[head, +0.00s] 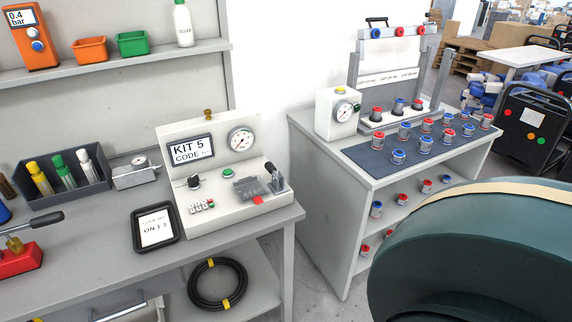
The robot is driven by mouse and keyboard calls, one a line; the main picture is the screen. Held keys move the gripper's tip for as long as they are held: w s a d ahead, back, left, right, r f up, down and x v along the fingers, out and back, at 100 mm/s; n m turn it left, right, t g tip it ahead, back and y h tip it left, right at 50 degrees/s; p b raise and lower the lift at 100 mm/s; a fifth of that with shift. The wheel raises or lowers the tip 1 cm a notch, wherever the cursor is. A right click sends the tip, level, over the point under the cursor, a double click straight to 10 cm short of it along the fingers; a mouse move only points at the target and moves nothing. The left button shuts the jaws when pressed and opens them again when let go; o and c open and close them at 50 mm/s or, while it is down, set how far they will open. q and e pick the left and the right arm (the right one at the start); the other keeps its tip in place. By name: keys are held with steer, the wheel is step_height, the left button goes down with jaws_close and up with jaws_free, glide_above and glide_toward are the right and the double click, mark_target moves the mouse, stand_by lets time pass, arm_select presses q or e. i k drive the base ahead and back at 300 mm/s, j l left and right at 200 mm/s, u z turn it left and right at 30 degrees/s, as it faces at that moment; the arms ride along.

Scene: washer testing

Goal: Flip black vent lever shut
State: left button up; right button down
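The KIT 5 test console (235,213) stands on the grey bench at the centre-left of the head view. A small black lever (271,171) stands up at the right end of its sloped panel, beside a grey block (248,188). It looks like the vent lever, but it is small and I cannot tell its exact setting. A black knob (193,182) sits at the panel's left, with a green button (228,173) and a round gauge (241,139) nearby. Neither of my grippers is in view.
A black-framed card (157,228) lies left of the console, near a bin of bottles (66,184) and a red-based tool with a black handle (17,258). A second bench (385,170) with several red and blue capped parts stands right. A large dark green shape fills the lower right.

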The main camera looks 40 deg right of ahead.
mark_target(271, 168)
steer(key=k+l, duration=0.1)
steer(key=l, duration=0.9)
steer(key=k+l, duration=0.15)
steer(key=l, duration=0.35)
steer(key=k+l, duration=0.1)
steer(key=l, duration=0.4)
